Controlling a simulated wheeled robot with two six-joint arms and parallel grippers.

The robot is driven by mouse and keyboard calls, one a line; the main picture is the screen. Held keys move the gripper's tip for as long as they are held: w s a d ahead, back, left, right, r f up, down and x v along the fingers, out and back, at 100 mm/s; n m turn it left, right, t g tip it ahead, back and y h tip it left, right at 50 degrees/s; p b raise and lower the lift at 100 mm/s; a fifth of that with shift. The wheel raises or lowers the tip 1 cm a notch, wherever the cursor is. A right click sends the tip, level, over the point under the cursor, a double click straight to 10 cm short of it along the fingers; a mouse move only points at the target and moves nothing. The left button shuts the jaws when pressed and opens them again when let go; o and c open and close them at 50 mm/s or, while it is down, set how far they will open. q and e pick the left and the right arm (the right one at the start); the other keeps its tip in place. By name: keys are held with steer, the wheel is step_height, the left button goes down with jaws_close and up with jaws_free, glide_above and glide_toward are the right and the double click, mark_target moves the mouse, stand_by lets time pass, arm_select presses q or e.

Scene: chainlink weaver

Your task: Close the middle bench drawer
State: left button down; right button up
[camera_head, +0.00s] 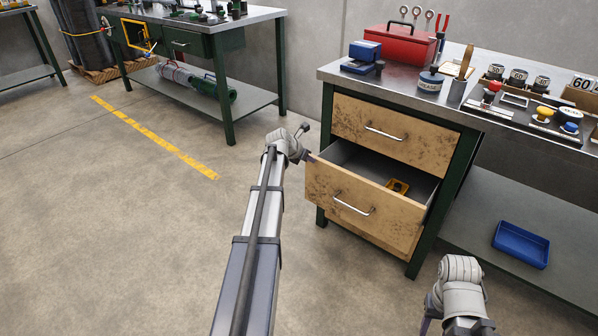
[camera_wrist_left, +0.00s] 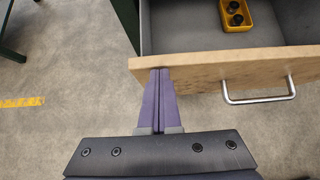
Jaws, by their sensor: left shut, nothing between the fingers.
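The middle bench drawer (camera_head: 363,211) has a worn wooden front with a metal handle (camera_head: 353,206) and stands pulled out of the bench. Its front also shows in the left wrist view (camera_wrist_left: 200,72). My left gripper (camera_head: 309,157) is at the left end of the drawer front, near its top edge. In the left wrist view its purple fingers (camera_wrist_left: 161,72) are together and empty, with the tips at the drawer front; I cannot tell if they touch. My right arm shows at the lower right of the head view, its fingers not clearly seen.
A yellow tray (camera_head: 397,187) with dark parts lies inside the open drawer. The top drawer (camera_head: 392,130) is shut. A red toolbox (camera_head: 404,42) stands on the bench top, and a blue bin (camera_head: 521,244) is on the lower shelf. The floor left of the bench is clear.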

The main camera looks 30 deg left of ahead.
arm_select(q)
steer(key=w+d, duration=0.1)
steer(key=w, duration=1.6)
steer(key=shift+w+d, duration=0.15)
steer(key=shift+w, duration=0.1)
steer(key=shift+w+r, duration=0.1)
steer(key=s+r+p, duration=0.7)
steer(key=s, duration=0.4)
steer(key=shift+s+a, duration=0.4)
steer(key=shift+a, duration=0.05)
arm_select(e)
step_height(320, 180, up, 7)
steer(key=shift+w+d, duration=0.15)
steer(key=shift+d, duration=0.15)
arm_select(q)
steer(key=shift+d+f, duration=0.1)
